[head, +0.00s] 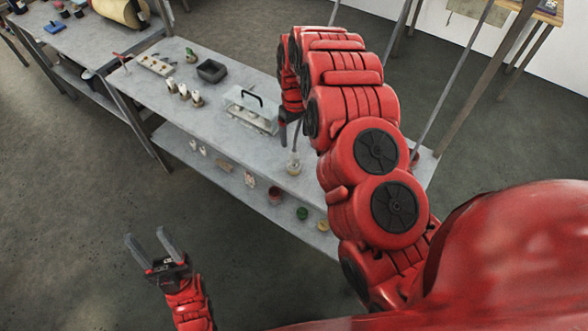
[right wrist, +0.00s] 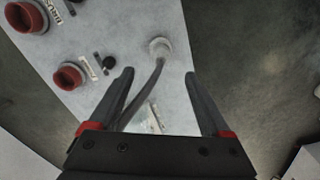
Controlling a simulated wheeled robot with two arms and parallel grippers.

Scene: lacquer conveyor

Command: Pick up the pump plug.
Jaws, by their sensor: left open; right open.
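The pump plug, a small whitish round piece (head: 294,167) with a grey hose rising from it, stands near the front edge of the grey table. In the right wrist view the plug (right wrist: 160,47) is ahead of the fingertips, and its grey hose runs back between the fingers. My right gripper (right wrist: 159,74) is open, with nothing held. In the head view the right gripper (head: 290,132) hangs over the table just behind the plug, partly hidden by my arm. My left gripper (head: 146,236) is open and empty, over the floor in front of the table.
The table (head: 215,112) also bears a clear box with a black handle (head: 250,108), a dark tray (head: 212,71) and several small pale items (head: 184,92). A lower shelf (head: 225,185) holds small containers. In the right wrist view, dark red round pots (right wrist: 70,77) stand left of the plug.

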